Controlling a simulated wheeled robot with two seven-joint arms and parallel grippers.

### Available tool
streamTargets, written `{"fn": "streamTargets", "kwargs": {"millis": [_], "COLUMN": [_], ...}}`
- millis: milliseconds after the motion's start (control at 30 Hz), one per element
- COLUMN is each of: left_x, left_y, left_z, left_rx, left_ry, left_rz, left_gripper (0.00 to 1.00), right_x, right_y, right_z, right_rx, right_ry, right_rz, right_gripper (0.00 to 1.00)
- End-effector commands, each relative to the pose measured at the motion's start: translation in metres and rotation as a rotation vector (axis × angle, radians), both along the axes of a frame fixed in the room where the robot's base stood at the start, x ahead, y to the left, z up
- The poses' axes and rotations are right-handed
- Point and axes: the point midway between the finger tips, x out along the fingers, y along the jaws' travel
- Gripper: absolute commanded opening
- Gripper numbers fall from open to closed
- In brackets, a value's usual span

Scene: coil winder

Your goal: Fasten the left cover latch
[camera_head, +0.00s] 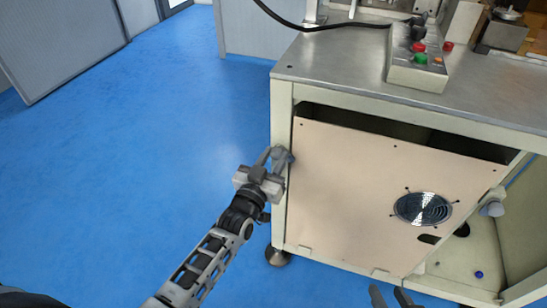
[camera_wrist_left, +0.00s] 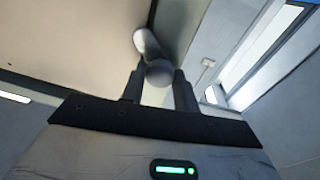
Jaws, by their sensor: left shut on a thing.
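The tan cover (camera_head: 350,200) stands against the front of the machine cabinet, with a dark gap along its top edge. The left cover latch (camera_head: 288,158), a grey knob-like piece, sits at the cover's left edge by the cabinet post. My left gripper (camera_head: 272,156) is shut on it. In the left wrist view the latch's rounded end (camera_wrist_left: 158,73) lies between the two fingertips, with its other part reaching up and left. The gripper partly hides the latch in the head view. My right gripper (camera_head: 390,296) shows only its fingertips at the bottom edge, apart and empty.
Another grey latch (camera_head: 492,208) is at the cover's right side. A round fan grille (camera_head: 423,208) sits in the cover. A control box (camera_head: 418,65) with buttons stands on the metal tabletop (camera_head: 330,60). The blue floor (camera_head: 150,130) left of the cabinet is clear.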

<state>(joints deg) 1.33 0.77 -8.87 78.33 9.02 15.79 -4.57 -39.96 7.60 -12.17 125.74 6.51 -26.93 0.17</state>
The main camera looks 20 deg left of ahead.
Motion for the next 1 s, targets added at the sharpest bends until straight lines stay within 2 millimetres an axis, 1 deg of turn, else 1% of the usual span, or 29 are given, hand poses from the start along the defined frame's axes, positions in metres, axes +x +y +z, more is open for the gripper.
{"fn": "streamTargets", "kwargs": {"millis": [33,500,733,1000], "left_x": [-0.0010,-0.0011,-0.0012,-0.0013], "left_y": [-0.0013,-0.0021,-0.0026,-0.0029], "left_z": [-0.0028,-0.0035,-0.0035,-0.0036], "left_rx": [-0.045,-0.469,-0.616,-0.706], "left_ry": [0.007,0.021,0.028,0.031], "left_rz": [-0.002,-0.002,-0.003,-0.002], "left_gripper": [0.08,0.08,0.08,0.08], "right_x": [0.0001,0.0003,0.0007,0.0009], "right_y": [-0.0001,-0.0003,-0.0002,0.0000], "right_z": [-0.0004,-0.0027,-0.0026,-0.0023], "right_rx": [0.000,-0.002,-0.001,-0.001], "right_ry": [0.000,-0.001,-0.003,-0.005], "right_rz": [0.000,0.000,0.000,0.001], "right_gripper": [0.36,0.36,0.36,0.36]}}
